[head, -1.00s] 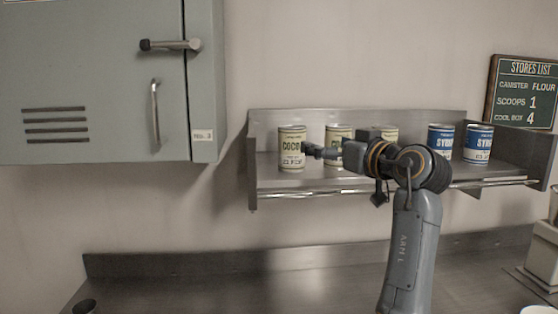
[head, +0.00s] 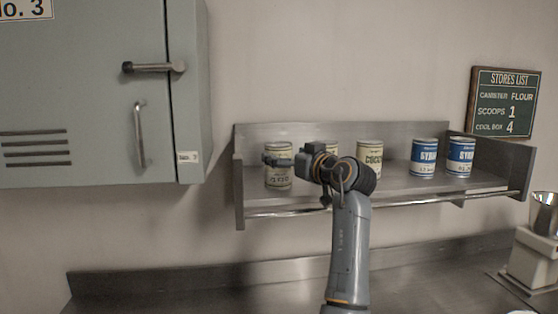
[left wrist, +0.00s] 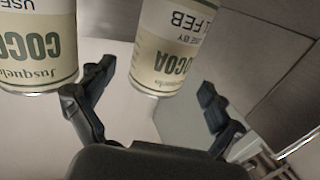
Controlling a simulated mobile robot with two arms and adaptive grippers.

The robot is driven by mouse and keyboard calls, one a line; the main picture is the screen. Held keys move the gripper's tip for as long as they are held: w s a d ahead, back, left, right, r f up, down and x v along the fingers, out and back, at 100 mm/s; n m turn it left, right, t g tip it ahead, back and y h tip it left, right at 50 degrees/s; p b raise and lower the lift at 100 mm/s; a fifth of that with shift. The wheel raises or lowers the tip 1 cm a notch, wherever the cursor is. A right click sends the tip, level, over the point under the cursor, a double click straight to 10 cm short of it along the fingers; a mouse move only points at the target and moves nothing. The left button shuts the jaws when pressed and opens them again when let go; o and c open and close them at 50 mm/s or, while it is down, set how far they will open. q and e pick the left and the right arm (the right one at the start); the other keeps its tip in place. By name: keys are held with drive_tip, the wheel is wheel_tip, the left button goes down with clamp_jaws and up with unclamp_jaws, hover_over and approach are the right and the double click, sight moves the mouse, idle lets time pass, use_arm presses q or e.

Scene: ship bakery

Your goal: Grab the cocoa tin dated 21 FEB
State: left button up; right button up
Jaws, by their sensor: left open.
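Three cream cocoa tins stand upright on the steel wall shelf (head: 400,188). The leftmost cocoa tin (head: 279,177) is partly covered by my left gripper (head: 275,160), which is in front of it. In the left wrist view, upside down, this tin (left wrist: 172,45) shows between my open fingers (left wrist: 155,82), its date ending in "1 FEB", the first digit cut off. A second cocoa tin (left wrist: 38,45) stands outside the fingers on the left there. In the head view the middle tin (head: 331,147) is mostly hidden by my arm; the right cocoa tin (head: 369,155) shows more. My right gripper is not in view.
Two blue syrup tins (head: 424,157) (head: 461,157) stand at the shelf's right. A rail (head: 420,202) runs along its front. A grey locker (head: 90,100) hangs at left. A steel counter (head: 230,295) lies below, with a white device (head: 535,262) at right.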

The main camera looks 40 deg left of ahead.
use_arm(q)
drive_tip(key=p+x, duration=0.1)
drive_tip(key=x, duration=0.1)
drive_tip(key=p+x, duration=0.1)
drive_tip(key=shift+w+a+r, duration=0.15)
drive_tip(key=shift+a+r, duration=0.1)
drive_tip(key=shift+a, duration=0.1)
drive_tip(key=shift+a+f, duration=0.15)
drive_tip(key=shift+a, duration=0.05)
drive_tip(key=shift+d, duration=0.15)
drive_tip(key=shift+c, duration=0.7)
drive_tip(key=shift+d, duration=0.15)
drive_tip(key=c, duration=1.4)
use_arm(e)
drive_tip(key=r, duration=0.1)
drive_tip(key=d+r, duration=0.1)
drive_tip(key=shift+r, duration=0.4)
use_arm(q)
drive_tip(key=shift+c, duration=0.2)
